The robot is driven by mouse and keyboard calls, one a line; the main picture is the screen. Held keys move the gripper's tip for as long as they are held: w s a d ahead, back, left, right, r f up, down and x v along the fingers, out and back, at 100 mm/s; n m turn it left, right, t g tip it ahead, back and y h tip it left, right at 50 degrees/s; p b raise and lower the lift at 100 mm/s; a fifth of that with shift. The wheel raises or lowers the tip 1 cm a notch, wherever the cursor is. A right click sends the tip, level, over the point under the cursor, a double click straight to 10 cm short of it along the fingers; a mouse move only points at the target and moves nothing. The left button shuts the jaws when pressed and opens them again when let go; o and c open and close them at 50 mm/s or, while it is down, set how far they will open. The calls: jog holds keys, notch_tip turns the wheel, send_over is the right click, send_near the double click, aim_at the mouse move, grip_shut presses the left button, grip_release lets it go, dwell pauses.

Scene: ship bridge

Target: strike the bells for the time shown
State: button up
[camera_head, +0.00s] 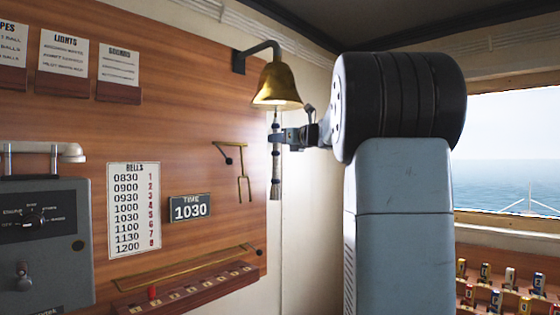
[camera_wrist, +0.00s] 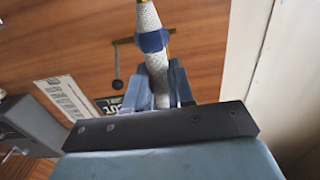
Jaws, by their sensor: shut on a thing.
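A brass bell (camera_head: 277,84) hangs from a dark wall bracket. Its pale rope (camera_head: 276,188) hangs straight down below it. My gripper (camera_head: 277,136) is shut on the upper part of the bell rope, a little below the bell. In the wrist view the woven rope (camera_wrist: 149,20) with a blue band runs down between the fingers (camera_wrist: 162,88). The time sign (camera_head: 190,208) reads 1030. The bells chart (camera_head: 134,209) lists times from 0830 to 1200, each with a red number. The clapper inside the bell is not clear to see.
A wooden rack (camera_head: 187,290) with a row of marked places holds a red peg (camera_head: 152,293) near its left end. A brass hook fitting (camera_head: 243,187) is on the wall left of the rope. A grey control box (camera_head: 45,245) stands far left. Coloured items (camera_head: 510,279) stand lower right.

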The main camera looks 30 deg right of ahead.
jog(key=s+a+r, duration=0.1)
jog(key=s+a, duration=0.1)
jog(key=a, duration=0.3)
jog(key=w+d+f, duration=0.1)
jog(key=w+d, duration=0.1)
jog(key=d, duration=0.3)
jog(key=shift+w+d, duration=0.15)
jog(key=shift+d, duration=0.25)
jog(key=s+a+r, duration=0.1)
jog(key=s+a, duration=0.1)
jog(key=a, duration=0.4)
jog(key=w+d+f, duration=0.1)
jog(key=w+d, duration=0.1)
jog(key=d, duration=0.4)
jog(key=shift+f, duration=0.3)
dwell(0.8)
